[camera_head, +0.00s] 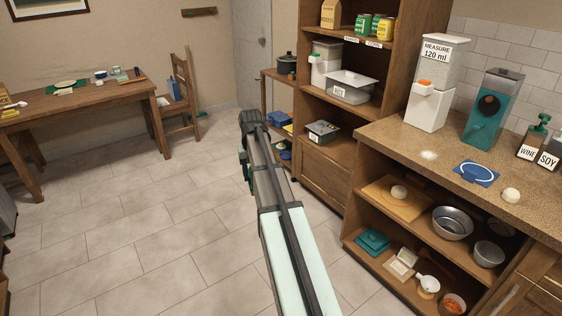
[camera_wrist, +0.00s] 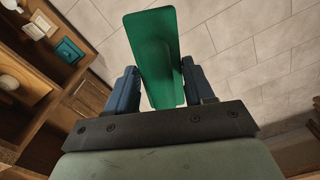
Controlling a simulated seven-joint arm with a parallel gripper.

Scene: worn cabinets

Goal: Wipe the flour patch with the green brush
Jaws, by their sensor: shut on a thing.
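The green brush (camera_wrist: 152,55) shows in the wrist view as a flat green block with a raised handle. My gripper (camera_wrist: 162,88) is shut on it, with one blue finger on each side. In the head view my arm reaches out over the open floor, away from the counter; a bit of green shows beside its far end, but the brush cannot be made out clearly there.
The white dispenser (camera_head: 428,105), teal machine (camera_head: 491,108), blue item with a white ring (camera_head: 476,173), pale round ball (camera_head: 510,195) and bottles (camera_head: 533,137) crowd the counter around the flour. A tall shelf (camera_head: 388,60) stands left of it. The tiled floor (camera_head: 150,235) is open.

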